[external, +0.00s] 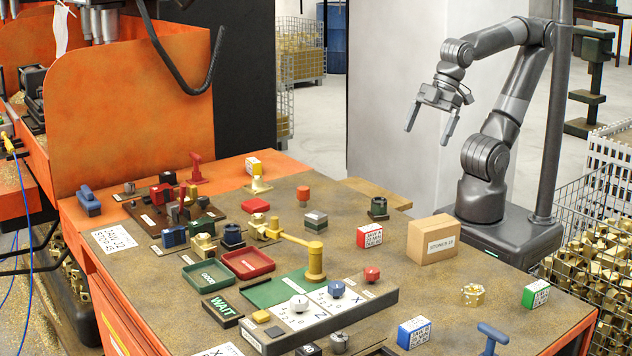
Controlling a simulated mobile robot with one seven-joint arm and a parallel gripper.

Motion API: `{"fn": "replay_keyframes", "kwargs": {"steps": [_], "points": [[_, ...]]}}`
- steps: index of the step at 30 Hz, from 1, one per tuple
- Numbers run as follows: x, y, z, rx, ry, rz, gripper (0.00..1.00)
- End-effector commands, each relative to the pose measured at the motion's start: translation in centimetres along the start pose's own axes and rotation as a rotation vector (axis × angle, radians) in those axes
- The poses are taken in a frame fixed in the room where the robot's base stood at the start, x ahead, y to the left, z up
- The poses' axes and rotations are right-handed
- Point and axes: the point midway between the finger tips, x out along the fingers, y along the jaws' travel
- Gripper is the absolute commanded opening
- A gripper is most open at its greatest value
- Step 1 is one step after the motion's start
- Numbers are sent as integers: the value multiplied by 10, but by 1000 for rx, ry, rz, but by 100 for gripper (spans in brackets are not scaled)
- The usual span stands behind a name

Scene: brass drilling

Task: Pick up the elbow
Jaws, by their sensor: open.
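A small brass fitting (473,295) lies alone on the right part of the worktable; it may be the elbow, but its shape is too small to tell for sure. Other brass-coloured pieces stand farther left, one near the trays (203,244) and one under a white and yellow block (258,186). My gripper (427,137) is open and empty, its two fingers pointing down. It hangs in the air beyond the table's back right side, well above and apart from the brass fitting.
A cardboard box (432,240) stands near my base. Labelled red (370,236), blue (414,332) and green (536,294) blocks and a blue T-handle (490,338) surround the fitting. A control panel (318,312) with knobs fills the front middle. A wire basket of brass parts (590,255) stands at right.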

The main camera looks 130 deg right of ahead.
Motion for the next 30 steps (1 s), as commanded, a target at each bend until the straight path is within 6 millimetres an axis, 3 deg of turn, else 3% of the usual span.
{"fn": "replay_keyframes", "kwargs": {"steps": [3,8,16,23,26,30], "points": [[2,-2,12,48,18,-13,100],[3,-3,16,66,20,-18,99],[3,-3,15,64,20,-17,78],[3,-3,14,63,19,-16,78],[4,-1,7,62,15,-13,78],[12,6,-19,59,1,-1,78]]}}
